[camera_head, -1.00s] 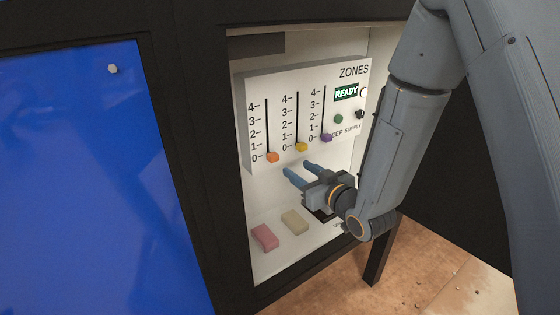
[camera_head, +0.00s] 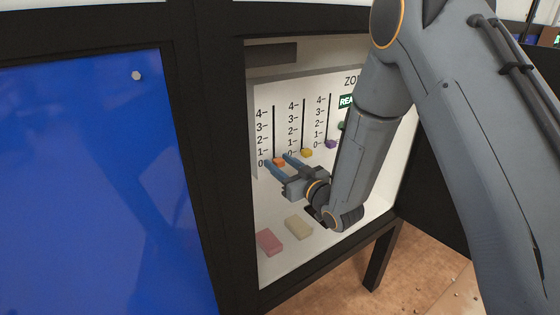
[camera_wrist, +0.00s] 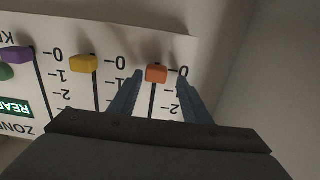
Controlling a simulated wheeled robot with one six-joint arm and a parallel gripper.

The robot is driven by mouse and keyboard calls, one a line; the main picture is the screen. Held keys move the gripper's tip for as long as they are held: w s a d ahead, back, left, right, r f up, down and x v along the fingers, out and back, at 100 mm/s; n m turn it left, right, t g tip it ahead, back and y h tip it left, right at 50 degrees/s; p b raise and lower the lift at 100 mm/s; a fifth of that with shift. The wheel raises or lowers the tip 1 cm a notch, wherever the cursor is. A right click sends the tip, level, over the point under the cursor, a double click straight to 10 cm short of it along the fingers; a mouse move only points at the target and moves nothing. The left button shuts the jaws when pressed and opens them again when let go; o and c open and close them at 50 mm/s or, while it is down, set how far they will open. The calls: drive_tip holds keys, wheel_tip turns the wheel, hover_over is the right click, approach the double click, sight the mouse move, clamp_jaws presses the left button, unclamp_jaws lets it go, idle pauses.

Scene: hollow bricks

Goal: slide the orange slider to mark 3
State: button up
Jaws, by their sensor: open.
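The orange slider (camera_head: 280,161) sits at the bottom of the leftmost slot, at mark 0, on the white ZONES panel (camera_head: 312,88). In the wrist view, which is upside down, the orange slider (camera_wrist: 156,73) shows between the two blue fingers of my gripper (camera_wrist: 160,76), with a gap on each side. In the head view my gripper (camera_head: 276,162) is open with its fingertips close in front of the slider. Mark 3 is on the scale (camera_head: 260,126) to the left of the slot. Whether the fingers reach beside the slider's sides is unclear.
A yellow slider (camera_head: 307,153) and a purple slider (camera_head: 331,144) stand at 0 in the neighbouring slots. A pink block (camera_head: 269,242) and a beige block (camera_head: 299,227) lie on the cabinet floor. My arm hides the panel's right part.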

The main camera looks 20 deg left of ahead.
drive_tip(key=shift+w+d, duration=0.25)
drive_tip(key=shift+d, duration=0.1)
clamp_jaws()
drive_tip(key=p, duration=0.4)
approach(273, 120)
drive_tip(key=x, duration=0.4)
drive_tip(key=shift+w+a, duration=0.3)
unclamp_jaws()
drive_tip(key=b+v, duration=0.2)
drive_tip(key=v, duration=0.6)
